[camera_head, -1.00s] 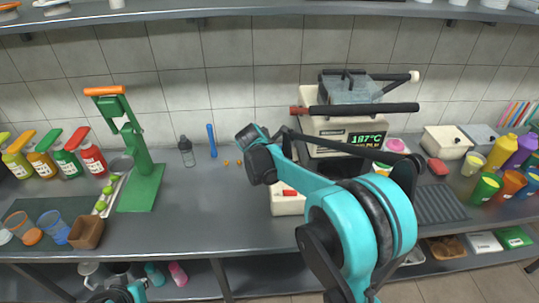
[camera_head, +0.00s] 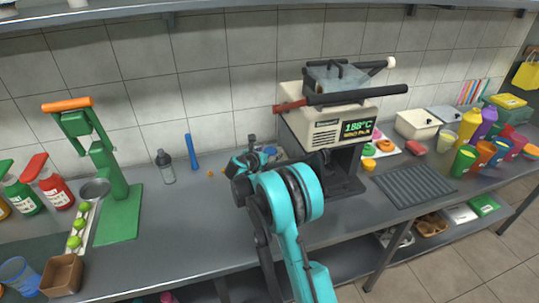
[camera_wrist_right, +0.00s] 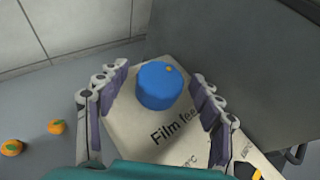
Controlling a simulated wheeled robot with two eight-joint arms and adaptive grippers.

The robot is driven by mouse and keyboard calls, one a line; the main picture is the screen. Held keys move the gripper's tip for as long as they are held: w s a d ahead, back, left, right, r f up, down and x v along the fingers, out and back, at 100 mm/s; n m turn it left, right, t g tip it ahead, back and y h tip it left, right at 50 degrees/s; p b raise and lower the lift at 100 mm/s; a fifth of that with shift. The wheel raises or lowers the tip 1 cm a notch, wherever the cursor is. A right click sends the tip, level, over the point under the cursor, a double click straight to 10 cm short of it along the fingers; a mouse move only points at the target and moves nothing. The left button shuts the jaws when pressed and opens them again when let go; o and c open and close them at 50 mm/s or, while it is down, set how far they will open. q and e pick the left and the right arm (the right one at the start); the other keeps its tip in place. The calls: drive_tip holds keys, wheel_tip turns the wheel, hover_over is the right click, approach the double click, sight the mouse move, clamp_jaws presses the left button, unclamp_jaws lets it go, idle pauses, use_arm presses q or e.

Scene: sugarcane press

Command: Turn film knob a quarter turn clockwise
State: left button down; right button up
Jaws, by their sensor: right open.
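The film knob (camera_wrist_right: 158,88) is a blue cylinder with a small yellow dot near the far edge of its top. It stands on a beige box (camera_wrist_right: 122,122) marked "Film fee…", the rest of the lettering hidden. My right gripper (camera_wrist_right: 160,76) is open, with one finger on each side of the knob and visible gaps between. In the head view my right gripper (camera_head: 257,156) is beside the sealing machine (camera_head: 325,135), and the blue knob (camera_head: 270,151) shows only in part behind it. My left gripper is out of view.
The machine's dark side wall (camera_wrist_right: 235,65) rises close to the right of the knob in the wrist view. Two small oranges (camera_wrist_right: 56,127) lie on the counter to the left. A green press (camera_head: 115,190) and a bottle (camera_head: 165,167) stand further left.

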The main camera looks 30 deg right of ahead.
drive_tip(key=shift+w+d+f, duration=0.2)
drive_tip(key=shift+w+d, duration=0.05)
drive_tip(key=shift+d, duration=0.2)
drive_tip(key=c, duration=1.2)
drive_tip(key=shift+m+g+h, duration=0.3)
drive_tip(key=shift+g, duration=0.1)
drive_tip(key=m+g+h, duration=0.1)
drive_tip(key=m+g, duration=0.1)
drive_tip(key=shift+w+m+g+p, duration=0.1)
drive_tip(key=shift+m+g+p, duration=0.2)
drive_tip(key=shift+m+g+h+p, duration=0.4)
drive_tip(key=shift+m+g, duration=0.9)
drive_tip(key=shift+g, duration=0.3)
